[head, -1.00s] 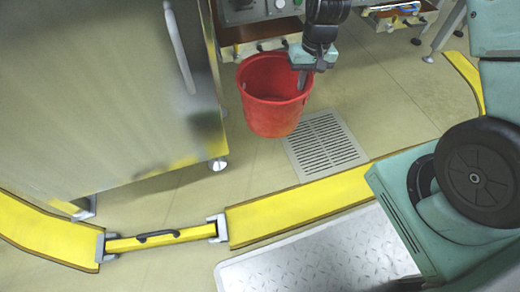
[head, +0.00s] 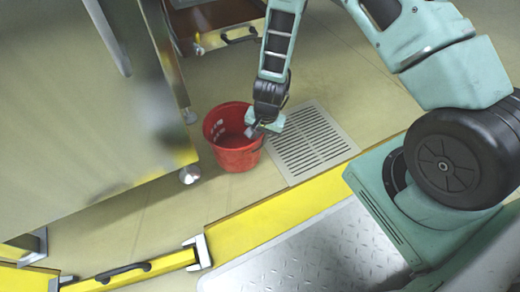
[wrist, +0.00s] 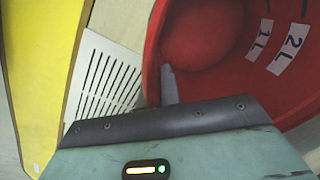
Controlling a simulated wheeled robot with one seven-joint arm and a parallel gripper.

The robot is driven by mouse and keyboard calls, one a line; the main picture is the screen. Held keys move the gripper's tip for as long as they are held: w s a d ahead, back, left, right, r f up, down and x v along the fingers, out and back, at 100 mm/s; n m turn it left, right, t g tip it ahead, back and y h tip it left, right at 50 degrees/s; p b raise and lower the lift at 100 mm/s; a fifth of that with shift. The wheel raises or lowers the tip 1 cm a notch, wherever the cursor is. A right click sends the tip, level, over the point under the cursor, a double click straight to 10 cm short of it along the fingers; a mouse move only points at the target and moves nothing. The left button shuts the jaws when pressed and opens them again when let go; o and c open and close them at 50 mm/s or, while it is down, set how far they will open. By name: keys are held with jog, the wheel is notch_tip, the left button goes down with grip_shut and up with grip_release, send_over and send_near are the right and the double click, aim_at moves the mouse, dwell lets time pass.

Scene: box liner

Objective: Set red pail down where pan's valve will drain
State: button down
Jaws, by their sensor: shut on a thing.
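The red pail (head: 236,158) is upright or nearly so, low over the floor just left of the floor drain grate; I cannot tell whether its base touches the floor. My gripper (head: 256,130) is shut on the right side of the pail's rim. In the wrist view the pail (wrist: 152,65) fills the upper right, with white "1L" and "2L" marks inside, and one finger (wrist: 169,85) shows at its rim. A pan-like unit (head: 222,40) with a black handle stands behind the pail; a small yellow fitting on its left may be the valve.
The slotted grate (head: 308,143) lies right of the pail, and also shows in the wrist view (wrist: 103,82). A steel cabinet (head: 70,110) on a caster stands close on the left. A yellow barrier (head: 270,205) runs along the front. Floor behind the grate is clear.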

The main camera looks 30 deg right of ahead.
notch_tip(320, 180, down, 4)
jog(key=b, duration=0.2)
jog(key=shift+b, duration=0.3)
jog(key=shift+r, duration=0.1)
jog(key=c, duration=1.6)
grip_release()
notch_tip(320, 180, up, 12)
jog(key=p, duration=0.7)
jog(key=shift+s+d, duration=0.4)
